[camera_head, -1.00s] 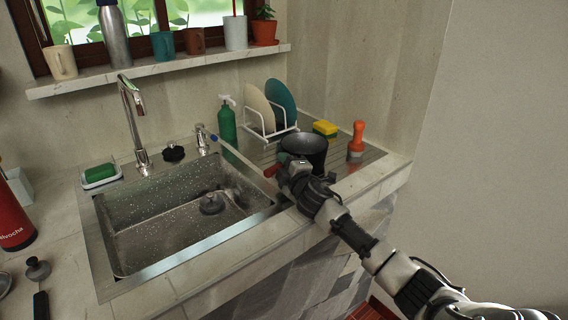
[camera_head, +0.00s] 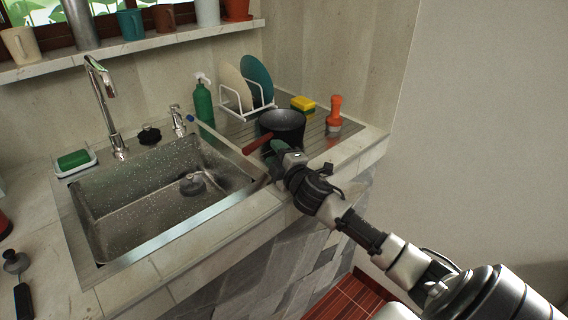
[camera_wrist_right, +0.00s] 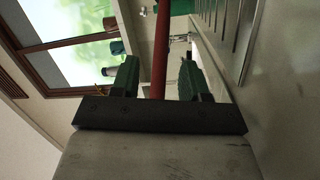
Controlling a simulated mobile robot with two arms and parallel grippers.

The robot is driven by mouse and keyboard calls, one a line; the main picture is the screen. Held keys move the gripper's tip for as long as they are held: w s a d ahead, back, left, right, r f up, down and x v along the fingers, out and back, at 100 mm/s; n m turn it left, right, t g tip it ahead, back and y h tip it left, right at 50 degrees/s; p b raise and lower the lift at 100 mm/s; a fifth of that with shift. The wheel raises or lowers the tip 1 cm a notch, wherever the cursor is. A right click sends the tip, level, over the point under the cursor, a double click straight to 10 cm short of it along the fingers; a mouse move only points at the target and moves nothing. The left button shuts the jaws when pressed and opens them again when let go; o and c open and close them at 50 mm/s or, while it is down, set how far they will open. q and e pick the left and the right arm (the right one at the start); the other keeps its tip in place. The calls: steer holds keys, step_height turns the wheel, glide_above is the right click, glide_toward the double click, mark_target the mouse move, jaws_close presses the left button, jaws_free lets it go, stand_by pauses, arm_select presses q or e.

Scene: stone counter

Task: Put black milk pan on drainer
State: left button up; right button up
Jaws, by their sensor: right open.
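The black milk pan (camera_head: 283,126) sits upright on the ribbed metal drainer (camera_head: 318,145) right of the sink. Its reddish-brown handle (camera_head: 257,144) points left, toward the sink. My right gripper (camera_head: 273,149) is just in front of the pan, close to the handle. In the right wrist view the gripper (camera_wrist_right: 160,78) is open, and the red handle (camera_wrist_right: 160,45) runs between its two green fingers with gaps on both sides. The pan's body does not show in that view. My left gripper is not in view.
A white rack with plates (camera_head: 258,80), a green soap bottle (camera_head: 204,104), a yellow sponge (camera_head: 303,103) and an orange-handled brush (camera_head: 334,116) stand around the pan. The sink basin (camera_head: 150,195) with its tap (camera_head: 104,105) is on the left.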

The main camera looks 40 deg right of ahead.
steer(key=shift+s+a+f, duration=0.1)
steer(key=shift+s+a, duration=0.05)
steer(key=shift+s, duration=0.95)
steer(key=shift+s+a, duration=0.15)
steer(key=shift+s, duration=0.9)
